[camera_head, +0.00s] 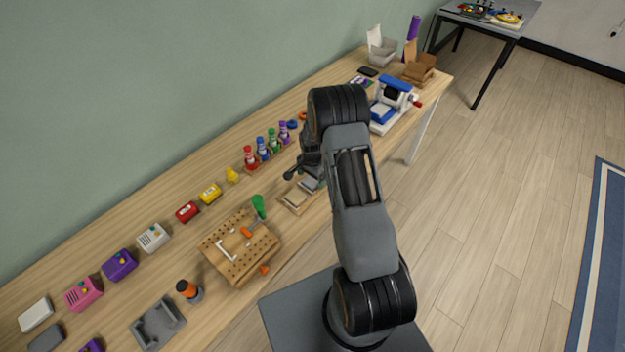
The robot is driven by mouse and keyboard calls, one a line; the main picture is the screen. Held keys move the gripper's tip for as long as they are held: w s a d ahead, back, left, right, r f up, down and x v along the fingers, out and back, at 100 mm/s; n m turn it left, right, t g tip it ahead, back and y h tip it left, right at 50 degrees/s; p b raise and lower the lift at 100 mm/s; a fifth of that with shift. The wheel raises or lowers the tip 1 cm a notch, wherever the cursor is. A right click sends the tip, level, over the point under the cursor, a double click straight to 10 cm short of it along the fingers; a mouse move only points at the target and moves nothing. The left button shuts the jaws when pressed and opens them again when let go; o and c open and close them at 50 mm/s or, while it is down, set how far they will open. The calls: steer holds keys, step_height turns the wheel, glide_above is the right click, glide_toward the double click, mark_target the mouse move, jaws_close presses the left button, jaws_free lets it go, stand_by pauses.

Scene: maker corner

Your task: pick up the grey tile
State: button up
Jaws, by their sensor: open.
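A small wooden tray (287,207) lies near the front edge of the workbench, just left of my arm. A small grey tile (309,184) shows in its right part, close under my gripper and partly hidden by it. A paler, beige-looking tile (294,196) lies in the left part of the tray. My gripper (291,174) is dark and open, above and just behind the tray. No tile shows between its fingers. My own arm hides the area to the right of the tray.
A blue and white machine (391,105) is farther right on the workbench (120,210).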

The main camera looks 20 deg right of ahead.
steer(key=shift+f, duration=0.7)
steer(key=c, duration=1)
steer(key=shift+r, duration=0.2)
